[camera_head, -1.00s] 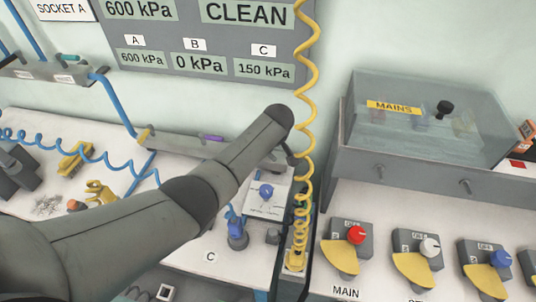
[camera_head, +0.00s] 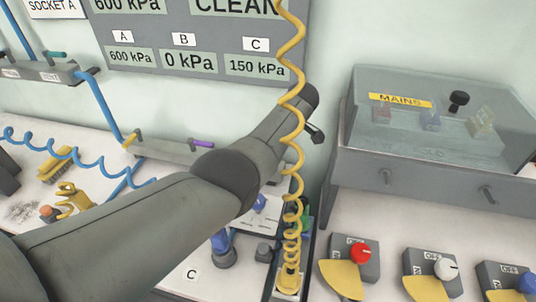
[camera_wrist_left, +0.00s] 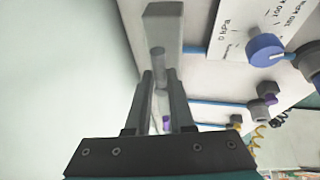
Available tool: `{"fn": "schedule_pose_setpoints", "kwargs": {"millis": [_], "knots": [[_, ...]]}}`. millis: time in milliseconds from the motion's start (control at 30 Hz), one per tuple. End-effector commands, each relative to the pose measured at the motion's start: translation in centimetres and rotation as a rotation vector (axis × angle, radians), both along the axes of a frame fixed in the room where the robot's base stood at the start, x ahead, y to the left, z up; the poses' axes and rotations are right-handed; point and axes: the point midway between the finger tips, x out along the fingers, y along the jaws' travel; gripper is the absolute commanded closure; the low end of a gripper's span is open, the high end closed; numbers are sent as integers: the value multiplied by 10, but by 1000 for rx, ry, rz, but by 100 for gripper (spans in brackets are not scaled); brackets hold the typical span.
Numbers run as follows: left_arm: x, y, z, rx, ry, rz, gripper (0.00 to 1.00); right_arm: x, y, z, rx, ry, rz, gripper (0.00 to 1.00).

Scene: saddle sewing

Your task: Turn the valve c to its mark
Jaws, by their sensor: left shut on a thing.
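The grey manifold bar (camera_head: 165,148) is on the wall side of the bench, with a yellow handle (camera_head: 131,139) and a purple handle (camera_head: 203,143). Its right part is hidden behind my left arm. In the left wrist view, my left gripper (camera_wrist_left: 160,75) has its fingers close around a grey cylindrical handle (camera_wrist_left: 157,58) in front of the grey bar (camera_wrist_left: 165,25). This appears to be valve c, but no label on it is readable. In the head view, the arm hides most of that gripper. The C display (camera_head: 257,67) reads 150 kPa.
A yellow coiled hose (camera_head: 292,150) hangs in front of my arm's end. A blue knob (camera_wrist_left: 264,49) is on a dial plate beside the gripper. The clear MAINS box (camera_head: 435,120) and red (camera_head: 361,254) and white (camera_head: 446,269) knobs stand at right.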

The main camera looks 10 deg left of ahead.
Motion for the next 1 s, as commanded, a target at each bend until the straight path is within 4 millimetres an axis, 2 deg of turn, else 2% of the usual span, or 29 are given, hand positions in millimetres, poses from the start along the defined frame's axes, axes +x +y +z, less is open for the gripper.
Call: {"fn": "schedule_pose_setpoints", "kwargs": {"millis": [500, 533, 700, 767, 1000], "knots": [[0, 2, 0, 1, 0, 20, 100, 0, -1, -3, -1, 0, 1, 50], [0, 2, 0, 1, 0, 20, 76, 0, -1, -3, -1, 0, 1, 50], [0, 1, 0, 0, -1, 18, 57, 0, -1, -3, -1, 0, 0, 50], [0, 1, 0, 1, -1, 18, 50, 0, -1, -3, -1, 0, 0, 50], [0, 1, 1, 0, 0, 16, 49, 0, -1, -2, -1, 0, 0, 50]]}}
